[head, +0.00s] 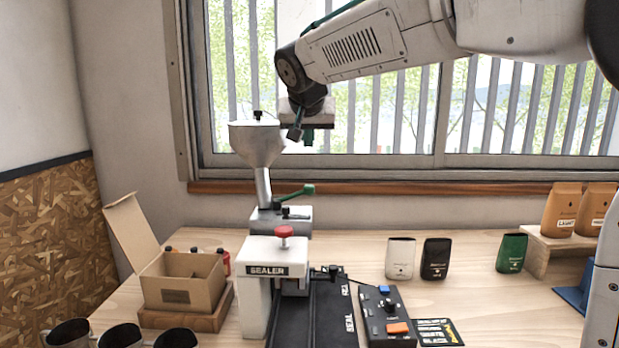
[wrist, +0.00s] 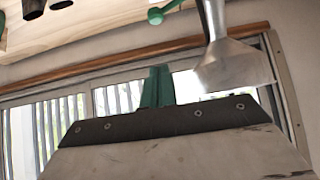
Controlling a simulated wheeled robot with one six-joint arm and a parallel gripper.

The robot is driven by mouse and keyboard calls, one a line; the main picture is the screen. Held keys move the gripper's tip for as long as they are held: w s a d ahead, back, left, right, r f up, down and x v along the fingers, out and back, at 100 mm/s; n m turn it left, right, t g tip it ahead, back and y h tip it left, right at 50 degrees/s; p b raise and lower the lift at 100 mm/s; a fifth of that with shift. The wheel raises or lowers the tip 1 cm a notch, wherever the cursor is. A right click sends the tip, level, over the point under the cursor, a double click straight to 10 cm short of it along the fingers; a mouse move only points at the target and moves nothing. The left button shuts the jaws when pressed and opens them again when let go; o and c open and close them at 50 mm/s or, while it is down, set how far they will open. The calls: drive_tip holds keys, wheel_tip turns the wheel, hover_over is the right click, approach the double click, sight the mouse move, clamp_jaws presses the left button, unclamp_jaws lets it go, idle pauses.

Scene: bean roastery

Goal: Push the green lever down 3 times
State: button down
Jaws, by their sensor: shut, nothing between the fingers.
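The green lever (head: 298,194) with a round knob sticks out to the right from the grey base of the hopper stand, sloping upward to its knob. Its knob end (wrist: 156,16) also shows at the top edge of the wrist view. The metal hopper (head: 257,142) stands on a tube above that base, and it shows in the wrist view too (wrist: 232,68). My gripper (head: 308,138) is shut and empty, above the lever and apart from it, just right of the hopper. Its green fingers (wrist: 158,78) are together in the wrist view.
A sealer (head: 262,290) with a red knob stands in front of the hopper. An open cardboard box (head: 185,295) is to its left, with dark mugs (head: 120,337) in front. A button box (head: 388,318) and several coffee bags (head: 436,258) are to the right. The window is behind.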

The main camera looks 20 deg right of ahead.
hover_over(294, 195)
drive_tip(key=s+d, duration=0.3)
drive_tip(key=d, duration=0.1)
wheel_tip(294, 195, down, 7)
drive_tip(key=f, duration=0.4)
drive_tip(key=shift+w+a, duration=0.2)
drive_tip(key=shift+w, duration=0.1)
